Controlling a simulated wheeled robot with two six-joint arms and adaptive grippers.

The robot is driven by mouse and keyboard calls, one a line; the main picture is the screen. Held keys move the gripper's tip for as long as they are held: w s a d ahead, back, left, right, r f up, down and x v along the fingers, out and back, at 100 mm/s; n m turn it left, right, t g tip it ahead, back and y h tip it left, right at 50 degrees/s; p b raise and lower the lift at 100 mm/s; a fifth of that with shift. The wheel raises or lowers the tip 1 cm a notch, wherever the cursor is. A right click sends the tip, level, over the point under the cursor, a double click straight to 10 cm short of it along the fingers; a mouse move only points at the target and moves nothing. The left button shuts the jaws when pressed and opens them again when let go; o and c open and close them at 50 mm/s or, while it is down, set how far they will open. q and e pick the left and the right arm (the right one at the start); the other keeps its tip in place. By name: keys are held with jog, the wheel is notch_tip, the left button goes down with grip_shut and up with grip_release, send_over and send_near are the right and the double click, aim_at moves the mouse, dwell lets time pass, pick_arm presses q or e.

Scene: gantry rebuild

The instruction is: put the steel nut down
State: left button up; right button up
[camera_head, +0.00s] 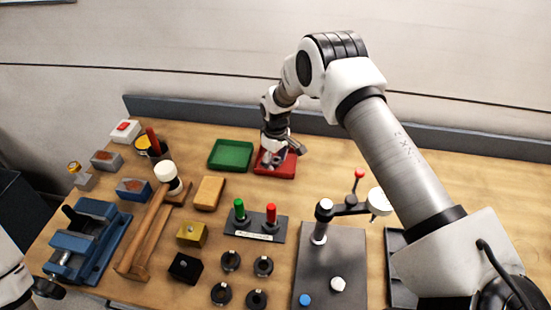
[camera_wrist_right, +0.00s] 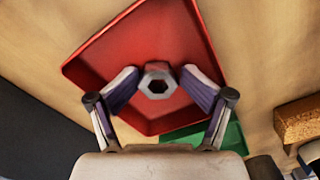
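The steel nut (camera_wrist_right: 158,82), a grey hexagonal ring with a dark hole, sits between the two fingertips of my right gripper (camera_wrist_right: 158,78) in the right wrist view. Both fingertips appear to touch its sides. The red tray (camera_wrist_right: 92,62) lies beneath it; whether the nut touches the tray floor I cannot tell. In the head view my right gripper (camera_head: 278,158) is over the red tray (camera_head: 285,172) at the back of the bench, and the nut cannot be made out there. My left gripper (camera_head: 46,288) shows only partly at the lower left edge.
A green tray (camera_head: 230,155) stands just left of the red one. A wooden block (camera_head: 209,193), a mallet (camera_head: 150,222) and a blue vise (camera_head: 88,240) lie further left. A post with red and green pegs (camera_head: 255,228) and a grey plate fixture (camera_head: 330,268) stand in front.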

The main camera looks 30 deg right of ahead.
jog(key=shift+d, duration=0.1)
dwell(0.3)
jog(key=shift+r, duration=0.15)
jog(key=shift+r+p, duration=0.4)
jog(key=shift+p, duration=0.1)
jog(key=shift+w+r, duration=0.15)
jog(key=shift+r, duration=0.2)
notch_tip(320, 180, up, 12)
jog(key=b, duration=0.4)
jog(key=shift+f, duration=0.2)
